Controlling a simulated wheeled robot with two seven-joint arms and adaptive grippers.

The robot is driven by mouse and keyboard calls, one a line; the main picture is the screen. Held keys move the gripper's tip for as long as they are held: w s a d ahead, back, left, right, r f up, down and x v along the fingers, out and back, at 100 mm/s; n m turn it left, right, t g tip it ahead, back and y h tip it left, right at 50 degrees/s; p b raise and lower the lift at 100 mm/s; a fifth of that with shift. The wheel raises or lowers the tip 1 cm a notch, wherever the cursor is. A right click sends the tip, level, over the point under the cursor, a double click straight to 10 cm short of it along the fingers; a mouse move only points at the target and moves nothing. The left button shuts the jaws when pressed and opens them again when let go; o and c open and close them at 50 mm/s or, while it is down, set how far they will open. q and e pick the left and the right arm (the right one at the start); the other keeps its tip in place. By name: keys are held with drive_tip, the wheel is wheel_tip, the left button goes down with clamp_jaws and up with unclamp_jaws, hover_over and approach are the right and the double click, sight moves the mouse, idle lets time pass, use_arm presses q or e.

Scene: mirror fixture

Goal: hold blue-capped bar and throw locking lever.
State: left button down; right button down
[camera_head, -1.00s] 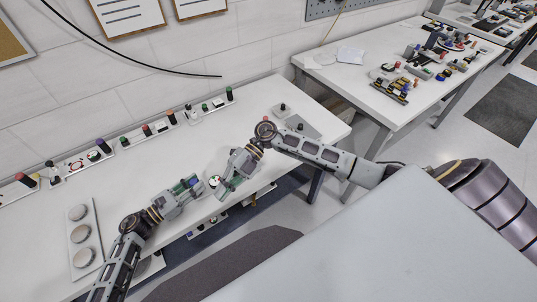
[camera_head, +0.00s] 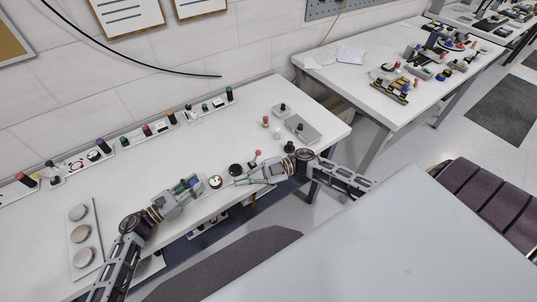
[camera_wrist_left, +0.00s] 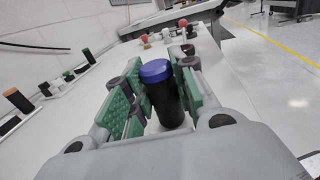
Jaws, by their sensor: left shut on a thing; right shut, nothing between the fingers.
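My left gripper (camera_head: 190,184) is shut on a black upright bar with a blue cap (camera_wrist_left: 155,71); its green finger pads flank the bar (camera_wrist_left: 167,105) in the left wrist view. In the head view the blue cap (camera_head: 193,182) is small and partly hidden between the fingers. A red-knobbed lever (camera_head: 257,154), apparently the locking lever, stands just beyond my right gripper, leaning slightly. My right gripper (camera_head: 239,182) is shut and empty, its tips pointing left, beside a round black knob (camera_head: 235,170). Contact with the lever cannot be told.
A round dial (camera_head: 215,181) with green and red marks lies between the two grippers. A grey block (camera_head: 302,128) with a black knob and a small red-topped post (camera_head: 265,121) stand farther right. Several coloured posts line the wall side. A panel with grey discs (camera_head: 81,235) lies at left.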

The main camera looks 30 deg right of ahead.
drive_tip(key=s+d+f+m+t+h, duration=0.1)
drive_tip(key=d+f+m+t+h, duration=0.2)
drive_tip(key=d+m+t, duration=0.3)
drive_tip(key=s+d+f+m+t+h, duration=0.2)
drive_tip(key=d+m+t, duration=0.5)
drive_tip(key=d+m, duration=0.4)
drive_tip(key=d+f+h, duration=0.1)
drive_tip(key=d+h, duration=0.1)
drive_tip(key=d, duration=0.3)
drive_tip(key=shift+s+d+f+h, duration=0.2)
drive_tip(key=shift+f+h, duration=0.2)
approach(256, 157)
drive_tip(key=shift+w+a+r, duration=0.3)
drive_tip(key=shift+w+r, duration=0.25)
drive_tip(key=shift+w, duration=0.3)
drive_tip(key=shift+w+a+r, duration=0.35)
drive_tip(key=shift+w+r, duration=0.2)
drive_tip(key=shift+w, duration=0.3)
drive_tip(key=shift+w+a+r, duration=0.3)
drive_tip(key=shift+w+r, duration=0.25)
drive_tip(key=shift+w, duration=0.25)
